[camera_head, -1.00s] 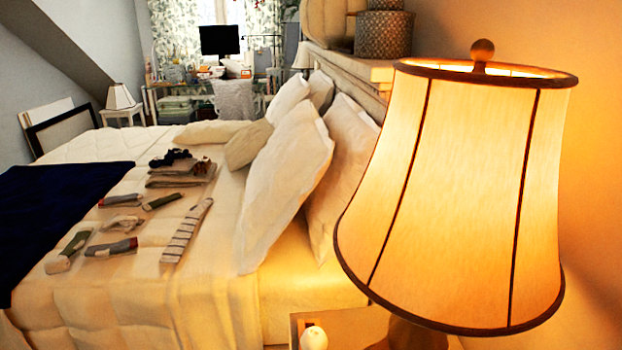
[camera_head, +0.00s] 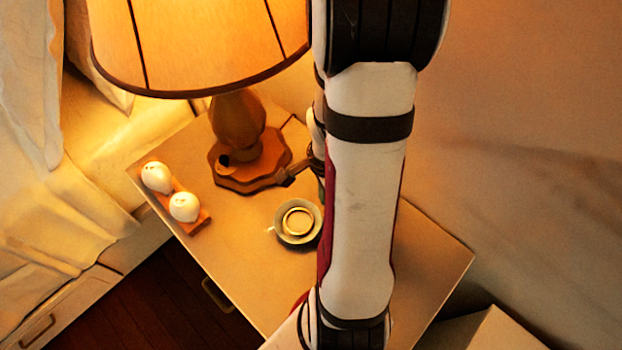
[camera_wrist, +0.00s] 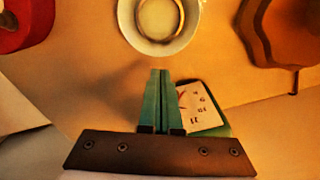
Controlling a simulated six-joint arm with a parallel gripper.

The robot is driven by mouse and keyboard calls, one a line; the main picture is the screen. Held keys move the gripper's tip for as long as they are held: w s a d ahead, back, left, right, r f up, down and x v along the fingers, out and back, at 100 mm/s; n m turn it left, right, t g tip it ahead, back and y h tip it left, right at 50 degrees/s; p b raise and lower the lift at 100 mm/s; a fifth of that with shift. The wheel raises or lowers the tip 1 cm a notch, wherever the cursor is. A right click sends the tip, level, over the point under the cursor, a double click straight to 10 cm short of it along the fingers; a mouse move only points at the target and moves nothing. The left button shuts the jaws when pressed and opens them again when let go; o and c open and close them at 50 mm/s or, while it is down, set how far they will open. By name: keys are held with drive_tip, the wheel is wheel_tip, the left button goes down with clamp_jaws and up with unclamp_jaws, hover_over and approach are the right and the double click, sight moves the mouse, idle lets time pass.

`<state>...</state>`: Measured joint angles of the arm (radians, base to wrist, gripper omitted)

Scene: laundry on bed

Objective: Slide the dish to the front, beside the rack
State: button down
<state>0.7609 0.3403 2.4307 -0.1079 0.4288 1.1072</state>
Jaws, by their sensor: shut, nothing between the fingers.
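The dish (camera_head: 283,216) is round and pale green-grey with a lighter ring inside. It lies on the bedside table, right of the rack and below the lamp base. The wooden rack (camera_head: 204,221) stands near the table's left edge, holding two white rounded pieces. In the wrist view the dish (camera_wrist: 131,24) is at the top, just beyond my gripper's tips. My gripper (camera_wrist: 160,72) has green fingers pressed together, with nothing between them; a small gap of table shows between the tips and the dish. In the head view my arm hides the gripper.
The lamp base (camera_head: 240,165) stands behind the dish and rack; it is at the upper right of the wrist view (camera_wrist: 285,35). A red object (camera_wrist: 20,22) shows at the wrist view's left. A printed card (camera_wrist: 201,104) lies by the fingers. The table (camera_head: 225,250) is clear before the rack.

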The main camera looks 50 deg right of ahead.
sight(258, 237)
wheel_tip(258, 237, down, 5)
drive_tip(key=shift+f, duration=0.15)
drive_tip(key=shift+a, duration=0.15)
drive_tip(key=w+a, duration=0.2)
drive_tip(key=a, duration=0.2)
drive_tip(key=w+a, duration=0.2)
drive_tip(key=a, duration=0.3)
drive_tip(key=w+a, duration=0.2)
drive_tip(key=a, duration=0.3)
drive_tip(key=shift+a, duration=0.15)
drive_tip(key=shift+w, duration=0.1)
wheel_tip(258, 237, up, 10)
drive_tip(key=s+a+r+n+y, duration=0.1)
drive_tip(key=s+a+r+n, duration=0.2)
drive_tip(key=s+r+n, duration=0.2)
drive_tip(key=s+a+r+n, duration=0.3)
drive_tip(key=s+r+n, duration=0.3)
drive_tip(key=n, duration=0.6)
drive_tip(key=shift+s+a+r+y, duration=0.2)
drive_tip(key=shift+s+a+y, duration=0.2)
drive_tip(key=shift+s, duration=0.15)
